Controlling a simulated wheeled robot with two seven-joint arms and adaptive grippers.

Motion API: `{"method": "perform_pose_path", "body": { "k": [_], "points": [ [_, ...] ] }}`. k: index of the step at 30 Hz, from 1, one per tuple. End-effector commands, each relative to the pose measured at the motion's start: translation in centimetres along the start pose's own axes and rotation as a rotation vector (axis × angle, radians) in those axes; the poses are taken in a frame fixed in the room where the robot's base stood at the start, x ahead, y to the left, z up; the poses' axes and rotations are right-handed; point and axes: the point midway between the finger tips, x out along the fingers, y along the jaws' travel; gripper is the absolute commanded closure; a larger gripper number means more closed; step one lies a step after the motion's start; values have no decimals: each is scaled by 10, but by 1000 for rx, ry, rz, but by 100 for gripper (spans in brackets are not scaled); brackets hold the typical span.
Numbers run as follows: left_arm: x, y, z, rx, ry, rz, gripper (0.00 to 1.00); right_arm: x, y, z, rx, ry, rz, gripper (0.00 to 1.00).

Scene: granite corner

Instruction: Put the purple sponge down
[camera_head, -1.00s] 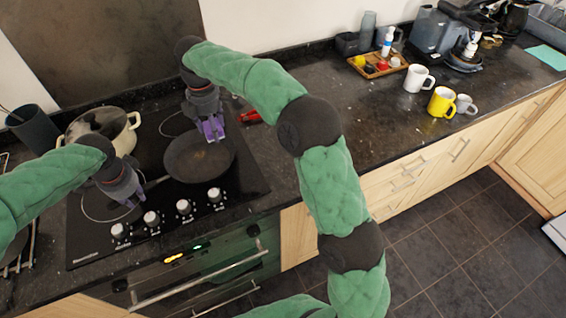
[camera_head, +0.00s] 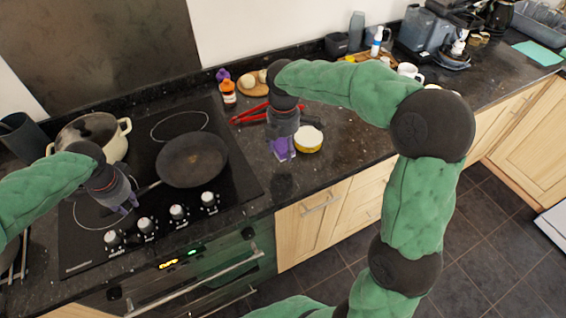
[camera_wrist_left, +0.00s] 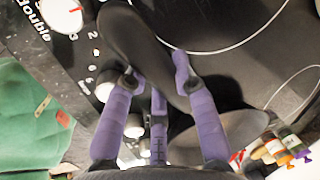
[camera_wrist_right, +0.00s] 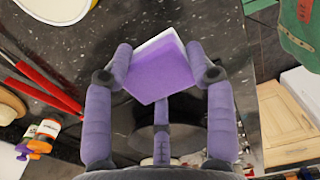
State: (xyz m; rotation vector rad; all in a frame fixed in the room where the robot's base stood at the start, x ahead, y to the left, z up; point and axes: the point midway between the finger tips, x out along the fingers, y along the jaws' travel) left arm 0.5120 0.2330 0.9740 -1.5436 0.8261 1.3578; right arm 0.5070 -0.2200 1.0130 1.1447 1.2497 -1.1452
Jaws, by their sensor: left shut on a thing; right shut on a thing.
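The purple sponge (camera_wrist_right: 160,68) is held between the purple fingers of my right gripper (camera_wrist_right: 163,72); one edge of it looks white. In the head view my right gripper (camera_head: 282,152) is over the counter right of the hob, with the sponge (camera_head: 284,149) mostly hidden by the fingers. I cannot tell whether the sponge touches the counter. My left gripper (camera_head: 127,204) is shut on the handle of the dark frying pan (camera_head: 193,160). The handle (camera_wrist_left: 135,40) passes between its fingers in the left wrist view. The pan rests on the hob.
The black granite counter (camera_head: 335,172) is free in front of my right gripper. A round white-topped yellow tub (camera_head: 308,140) is close on its right. A pot (camera_head: 95,130) stands on the hob.

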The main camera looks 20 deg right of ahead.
Motion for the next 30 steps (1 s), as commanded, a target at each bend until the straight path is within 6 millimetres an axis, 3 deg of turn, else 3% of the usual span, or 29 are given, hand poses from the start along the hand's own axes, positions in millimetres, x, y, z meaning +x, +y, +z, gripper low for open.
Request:
{"method": "perform_pose_path", "body": {
  "k": [16, 30],
  "points": [
    [0, 0, 0, 0, 0, 0, 100, 66, 0, 0, 1, 0, -2, 75],
    [0, 0, 0, 0, 0, 0, 100, 73, 1, 0, 1, 0, 1, 75]
  ]
}}
